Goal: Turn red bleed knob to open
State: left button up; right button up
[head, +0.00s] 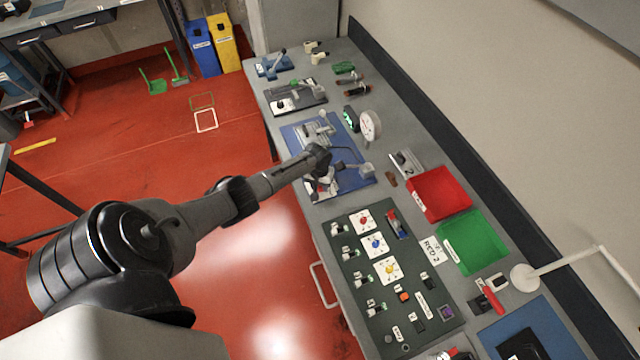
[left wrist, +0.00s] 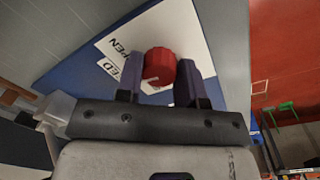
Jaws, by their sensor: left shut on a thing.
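The red bleed knob (left wrist: 160,67) shows in the left wrist view, with a pale mark on its near face. It sits over a white label (left wrist: 120,40) whose visible letters include "PEN" and "ED", partly covered. My left gripper (left wrist: 158,82) is shut on the knob, one finger on each side. In the head view my left gripper (head: 318,158) is over the blue mat (head: 357,181) on the bench and hides the knob. My right gripper is in neither view.
A round white gauge (head: 371,125) stands just beyond the mat. A dark panel (head: 345,262) with several knobs lies nearer on the bench. A red tray (head: 440,193) and a green tray (head: 475,243) lie toward the wall. Open red floor is on the left.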

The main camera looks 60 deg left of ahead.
pick_arm(q)
jog(key=m, duration=0.4)
jog(key=shift+m, duration=1.9)
jog(key=shift+b, duration=0.3)
jog(key=o, duration=0.9)
jog(key=shift+o, duration=0.2)
jog(key=shift+r, duration=0.1)
